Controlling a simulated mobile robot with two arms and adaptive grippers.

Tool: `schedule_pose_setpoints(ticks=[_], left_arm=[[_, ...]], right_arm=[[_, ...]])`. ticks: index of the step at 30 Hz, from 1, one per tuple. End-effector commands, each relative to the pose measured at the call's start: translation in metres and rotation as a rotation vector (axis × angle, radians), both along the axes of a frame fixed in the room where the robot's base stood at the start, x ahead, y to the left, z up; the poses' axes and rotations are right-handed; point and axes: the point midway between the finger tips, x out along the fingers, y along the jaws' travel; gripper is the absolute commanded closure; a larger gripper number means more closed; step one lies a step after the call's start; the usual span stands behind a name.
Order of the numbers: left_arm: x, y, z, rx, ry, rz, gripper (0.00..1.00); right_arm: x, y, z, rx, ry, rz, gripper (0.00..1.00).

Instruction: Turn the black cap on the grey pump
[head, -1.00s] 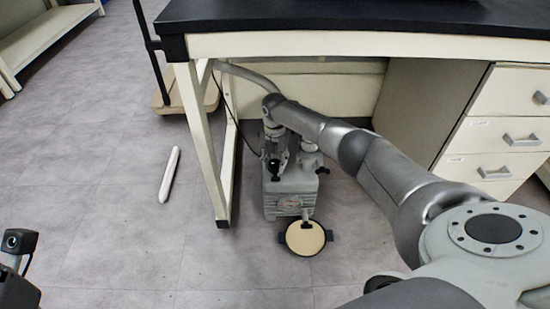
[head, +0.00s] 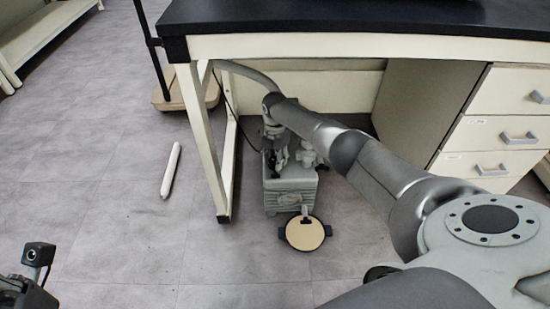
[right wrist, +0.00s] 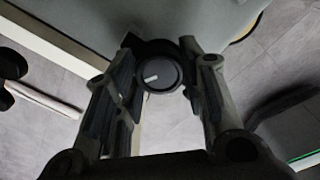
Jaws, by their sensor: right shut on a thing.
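The grey pump (head: 290,192) stands on the floor under the bench. The black cap (right wrist: 158,75), round with a white mark, shows in the right wrist view between the fingertips of my right gripper (right wrist: 160,80). The fingers are shut on the cap from both sides. In the head view my right gripper (head: 275,155) reaches down to the top of the pump and hides the cap there. At the lower left corner of the head view only a camera and dark parts of my left arm show; its fingers cannot be made out.
The black-topped bench (head: 360,18) overhangs the pump, with its white leg (head: 207,150) just left. A drawer cabinet (head: 495,145) stands to the right. A round tan disc (head: 305,234) is in front of the pump. A white rod (head: 171,170) lies on open floor.

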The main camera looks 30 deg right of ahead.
Motion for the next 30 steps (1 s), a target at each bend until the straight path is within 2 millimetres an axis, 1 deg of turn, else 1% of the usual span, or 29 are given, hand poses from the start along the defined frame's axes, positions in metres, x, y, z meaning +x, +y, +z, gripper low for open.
schedule_pose_setpoints(ticks=[4, 5, 9, 18, 22, 26, 29, 30], left_arm=[[0.0, 0.0, 0.0, 0.0, 0.001, 0.0, 1.0], [0.0, 0.0, 0.0, 0.0, 0.001, 0.0, 1.0], [0.001, 0.0, 0.0, 0.001, 0.002, 0.0, 1.0], [0.002, -0.001, 0.0, 0.007, -0.001, 0.001, 1.0], [0.002, -0.001, 0.0, 0.006, -0.001, 0.001, 1.0], [0.001, 0.0, 0.0, 0.005, -0.002, 0.0, 1.0], [0.001, 0.0, 0.001, 0.004, -0.001, 0.0, 1.0], [0.001, 0.0, 0.0, 0.004, -0.001, 0.0, 1.0]], right_arm=[[0.0, -0.001, 0.001, -0.003, -0.002, 0.0, 0.86], [0.0, -0.001, 0.001, -0.002, -0.002, 0.0, 0.59], [0.0, -0.001, 0.001, -0.002, -0.002, 0.0, 0.41], [0.0, 0.0, 0.0, -0.001, -0.001, 0.001, 0.4], [0.001, -0.001, 0.006, 0.0, -0.002, 0.002, 0.4], [0.001, -0.001, 0.02, 0.0, -0.004, 0.002, 0.4], [0.001, -0.001, 0.038, -0.001, -0.004, 0.003, 0.4], [0.002, -0.001, 0.048, 0.0, -0.005, 0.002, 0.4]])
